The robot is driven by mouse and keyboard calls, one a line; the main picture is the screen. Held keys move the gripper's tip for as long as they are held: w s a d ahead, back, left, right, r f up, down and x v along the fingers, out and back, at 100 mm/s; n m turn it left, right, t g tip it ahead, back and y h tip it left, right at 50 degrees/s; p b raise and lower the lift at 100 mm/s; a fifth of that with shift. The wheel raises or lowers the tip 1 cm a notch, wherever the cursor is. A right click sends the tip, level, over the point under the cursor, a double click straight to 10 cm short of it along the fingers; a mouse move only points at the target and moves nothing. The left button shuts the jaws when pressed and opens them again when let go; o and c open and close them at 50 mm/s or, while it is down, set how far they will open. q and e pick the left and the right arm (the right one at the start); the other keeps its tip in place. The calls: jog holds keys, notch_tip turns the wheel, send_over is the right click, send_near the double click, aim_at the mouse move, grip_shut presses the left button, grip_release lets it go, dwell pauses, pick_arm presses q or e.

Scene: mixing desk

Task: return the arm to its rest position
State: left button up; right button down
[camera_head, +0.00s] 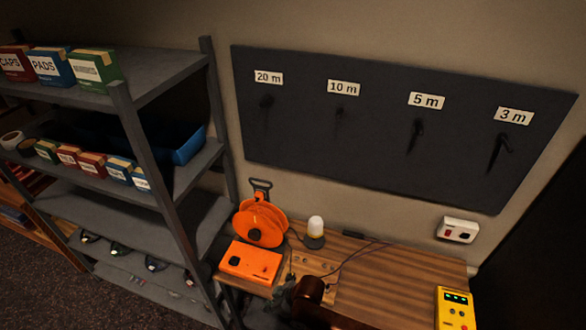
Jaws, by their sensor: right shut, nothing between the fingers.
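My right gripper (287,287) is at the bottom centre of the head view, dark and partly cut off with my arm at the lower edge. It is shut with nothing in it. It is in front of the wooden desk (385,288), close to the orange box (250,262). Its fingertips are small and hard to make out. My left gripper is not in view.
An orange cable reel (262,222) and a white-topped lamp (316,229) stand at the back of the desk. A yellow device (455,308) is at right. A grey shelf unit (165,75) stands left. A dark hook board (390,130) hangs behind. The desk's middle right is clear.

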jog(key=s+d+r+m+t+h, duration=0.1)
jog(key=s+d+m, duration=0.15)
jog(key=d, duration=0.65)
jog(key=s+d+m+t+h, duration=0.1)
jog(key=s+d+m, duration=0.15)
jog(key=d, duration=0.65)
jog(key=s+d+r+m+t+h, duration=0.15)
jog(key=d+m, duration=0.25)
jog(key=d, duration=0.5)
jog(key=s+d+m+g+h, duration=0.2)
jog(key=s+d+m+h, duration=0.2)
jog(key=s+d, duration=1.2)
notch_tip(320, 180, down, 43)
jog(key=g+b, duration=0.1)
jog(key=b, duration=1.2)
jog(key=s+f+b, duration=0.3)
jog(key=s+f, duration=0.3)
jog(key=f, duration=0.4)
jog(key=s+f+g+b, duration=0.1)
jog(key=s+f+b, duration=0.3)
jog(key=s+f, duration=0.3)
jog(key=s+f+n+b, duration=0.1)
jog(key=s+f+b, duration=0.3)
jog(key=f, duration=0.8)
jog(key=s, duration=0.2)
jog(key=shift+s+f, duration=0.35)
jog(key=shift+d+g+y, duration=0.1)
jog(key=shift+g+y, duration=0.15)
